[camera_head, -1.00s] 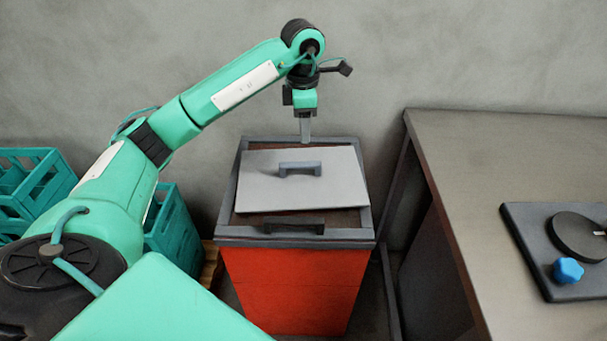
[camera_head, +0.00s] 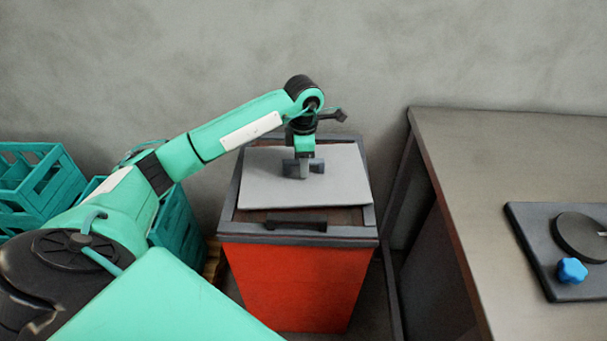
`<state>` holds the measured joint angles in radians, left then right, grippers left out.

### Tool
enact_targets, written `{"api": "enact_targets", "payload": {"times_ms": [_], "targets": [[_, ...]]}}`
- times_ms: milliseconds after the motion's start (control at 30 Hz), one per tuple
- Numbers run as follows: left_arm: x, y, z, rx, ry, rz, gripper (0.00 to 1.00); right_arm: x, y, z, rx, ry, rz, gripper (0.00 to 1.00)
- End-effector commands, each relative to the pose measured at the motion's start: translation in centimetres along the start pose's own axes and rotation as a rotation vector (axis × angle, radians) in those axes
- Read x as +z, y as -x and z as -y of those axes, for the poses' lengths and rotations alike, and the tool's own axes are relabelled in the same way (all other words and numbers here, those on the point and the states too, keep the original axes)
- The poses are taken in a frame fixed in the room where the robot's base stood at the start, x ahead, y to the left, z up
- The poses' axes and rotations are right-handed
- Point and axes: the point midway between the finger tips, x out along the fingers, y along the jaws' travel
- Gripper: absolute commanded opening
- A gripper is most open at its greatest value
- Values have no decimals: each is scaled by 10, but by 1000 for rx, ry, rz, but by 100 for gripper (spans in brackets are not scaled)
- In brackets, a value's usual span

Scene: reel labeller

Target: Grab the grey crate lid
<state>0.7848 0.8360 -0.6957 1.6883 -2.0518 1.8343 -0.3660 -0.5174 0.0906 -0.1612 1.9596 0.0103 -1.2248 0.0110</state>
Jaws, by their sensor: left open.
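The grey crate lid (camera_head: 325,190) lies flat on top of the red crate (camera_head: 300,285), slightly askew within its dark rim. Brown inner surface shows along the lid's front edge. The lid's dark grey handle (camera_head: 317,166) stands at its middle, partly hidden by my left gripper. My left gripper (camera_head: 304,176) points straight down at the handle, with its fingers at handle height. It is open; whether the fingers touch the handle cannot be made out. My right gripper is not in view.
Teal crates (camera_head: 40,185) stand at the left beside the red crate. A grey table (camera_head: 475,150) stands at the right, carrying a dark plate (camera_head: 540,250) with a black disc (camera_head: 580,236) and a blue knob (camera_head: 570,270). A wall is close behind.

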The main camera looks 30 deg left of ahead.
Motion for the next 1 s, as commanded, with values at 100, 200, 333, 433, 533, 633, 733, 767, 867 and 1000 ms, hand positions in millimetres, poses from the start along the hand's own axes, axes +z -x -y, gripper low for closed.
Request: {"api": "enact_targets", "payload": {"times_ms": [100, 200, 333, 433, 533, 633, 733, 767, 867, 1000], "targets": [[0, -9, 0, 0, 0, 1, 45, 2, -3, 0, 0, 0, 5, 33], [0, -10, 0, 1, 0, 1, 45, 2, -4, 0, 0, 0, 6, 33], [0, -9, 0, 1, 0, 1, 44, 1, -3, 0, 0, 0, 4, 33], [0, -9, 0, 1, 0, 0, 24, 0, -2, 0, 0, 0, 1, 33], [0, -9, 0, 1, 0, 0, 4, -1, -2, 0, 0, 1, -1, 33], [0, -9, 0, 1, 0, 0, 0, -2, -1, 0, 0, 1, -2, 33], [0, -8, 0, 2, 0, 1, 0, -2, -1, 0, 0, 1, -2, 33], [0, -8, 0, 2, 0, 1, 0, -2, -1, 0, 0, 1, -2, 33], [0, -8, 0, 2, 0, 1, 0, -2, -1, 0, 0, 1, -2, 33], [0, -2, -1, 2, 0, 2, 0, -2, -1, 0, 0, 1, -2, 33]]}}
